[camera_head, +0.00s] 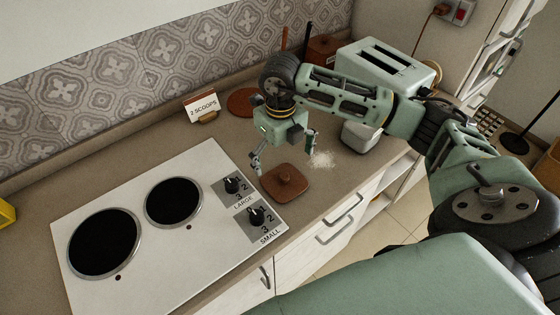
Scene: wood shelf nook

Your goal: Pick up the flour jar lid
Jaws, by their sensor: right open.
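A square brown wooden lid with a small round knob (286,187) lies flat on the counter, right of the stove; it looks like the flour jar lid. My right gripper (284,157) is open above and just behind the lid, its two fingers pointing down and spread apart. Nothing shows between the fingers, and they look apart from the knob. My left gripper is not in view.
The white cooktop (150,268) with knobs lies left of the lid. A "2 SCOOPS" card (202,105) and a round brown disc (243,102) are behind. White powder (322,160) lies to the right. A toaster (385,75) and brown container (322,48) stand at the back.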

